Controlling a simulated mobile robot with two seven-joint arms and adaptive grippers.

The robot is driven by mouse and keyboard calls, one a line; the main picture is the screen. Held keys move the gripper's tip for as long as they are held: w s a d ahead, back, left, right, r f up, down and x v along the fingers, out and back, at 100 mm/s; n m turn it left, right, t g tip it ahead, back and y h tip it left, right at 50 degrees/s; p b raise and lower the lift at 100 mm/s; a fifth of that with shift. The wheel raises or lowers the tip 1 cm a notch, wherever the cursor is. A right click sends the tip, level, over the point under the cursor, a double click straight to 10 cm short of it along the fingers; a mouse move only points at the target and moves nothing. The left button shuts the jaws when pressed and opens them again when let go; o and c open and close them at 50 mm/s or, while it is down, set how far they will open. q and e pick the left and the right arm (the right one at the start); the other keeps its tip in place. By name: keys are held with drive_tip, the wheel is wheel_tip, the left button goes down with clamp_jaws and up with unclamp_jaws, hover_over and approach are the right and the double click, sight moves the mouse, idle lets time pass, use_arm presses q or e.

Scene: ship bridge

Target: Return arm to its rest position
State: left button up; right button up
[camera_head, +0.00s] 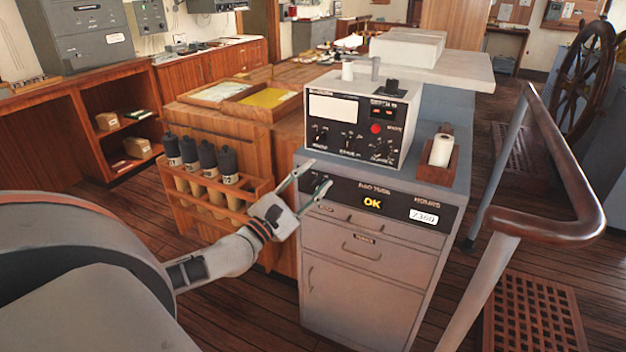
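My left arm comes in from the lower left. Its gripper (312,184) is open, with its two thin fingers spread and nothing visible between them. I cannot tell whether the fingertips touch the panel. My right gripper is not in view.
A control box (361,120) with a red button stands on the cabinet, beside a paper roll (441,150) in a wooden holder. A wooden rack (213,193) holding several dark-capped cylinders is close to my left wrist. A railing (560,180) stands at right.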

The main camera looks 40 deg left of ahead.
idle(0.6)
use_arm(q)
drive_tip(key=s+d+f+m+g, duration=0.3)
drive_tip(key=s+d+f+m, duration=0.4)
drive_tip(key=f+m, duration=0.3)
drive_tip(key=s+d+f+m+g+h, duration=0.1)
drive_tip(key=s+d+f+m+g, duration=0.3)
drive_tip(key=s+d+f+m, duration=0.4)
drive_tip(key=s+d+f+m+g, duration=0.3)
drive_tip(key=s+d+f+m, duration=0.4)
drive_tip(key=f+m, duration=0.5)
wheel_tip(320, 180, down, 6)
drive_tip(key=shift+s+d+f+g, duration=0.2)
drive_tip(key=shift+s+d+g, duration=0.15)
drive_tip(key=shift+d, duration=0.45)
